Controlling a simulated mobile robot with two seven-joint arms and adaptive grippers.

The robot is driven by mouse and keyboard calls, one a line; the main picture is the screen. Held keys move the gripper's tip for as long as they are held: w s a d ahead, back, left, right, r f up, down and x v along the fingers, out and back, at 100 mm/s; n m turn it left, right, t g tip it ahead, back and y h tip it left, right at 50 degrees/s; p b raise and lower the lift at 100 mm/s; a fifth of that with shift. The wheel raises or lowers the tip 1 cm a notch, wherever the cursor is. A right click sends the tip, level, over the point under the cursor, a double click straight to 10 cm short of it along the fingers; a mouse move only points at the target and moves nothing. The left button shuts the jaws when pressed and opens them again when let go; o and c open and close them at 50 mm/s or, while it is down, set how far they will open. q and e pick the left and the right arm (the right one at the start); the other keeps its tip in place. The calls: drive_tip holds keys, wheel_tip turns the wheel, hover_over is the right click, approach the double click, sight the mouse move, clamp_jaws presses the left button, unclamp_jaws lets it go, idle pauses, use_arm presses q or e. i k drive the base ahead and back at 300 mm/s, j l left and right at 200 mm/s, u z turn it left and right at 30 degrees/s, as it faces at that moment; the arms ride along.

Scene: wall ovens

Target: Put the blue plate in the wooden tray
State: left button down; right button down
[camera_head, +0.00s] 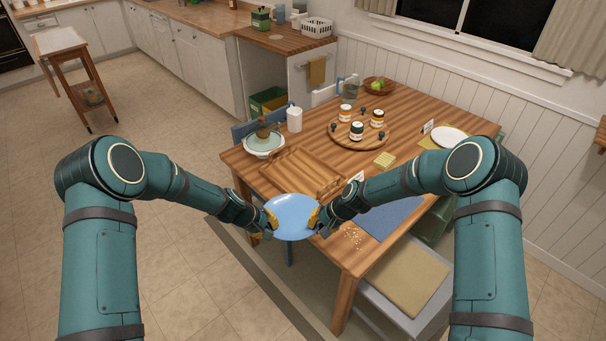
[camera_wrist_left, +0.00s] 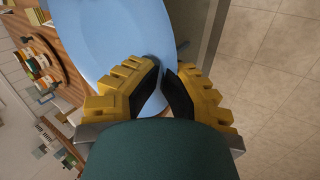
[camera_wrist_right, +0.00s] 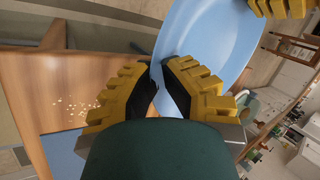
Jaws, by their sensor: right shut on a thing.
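The blue plate (camera_head: 292,217) is held roughly level beside the table's near left edge, between my two grippers. My right gripper (camera_head: 315,218) is shut on its right rim; the plate also shows in the right wrist view (camera_wrist_right: 210,45). My left gripper (camera_head: 270,219) is at the opposite rim. In the left wrist view its fingertips are close together at the plate (camera_wrist_left: 105,45), but whether they grip it is unclear. The wooden tray (camera_head: 296,173) lies on the table just beyond the plate and looks empty.
A round turntable (camera_head: 349,138) with several jars is farther right. A blue placemat (camera_head: 391,217) and crumbs (camera_head: 352,238) lie right of the plate. A cushioned bench (camera_head: 405,278) stands at the near side.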

sight(299, 173)
drive_tip(key=i+j+z, duration=0.3)
drive_tip(key=i+j, duration=0.15)
drive_tip(key=j, duration=0.2)
drive_tip(key=i+j+z, duration=0.15)
drive_tip(key=i+j, duration=0.15)
drive_tip(key=i, duration=0.35)
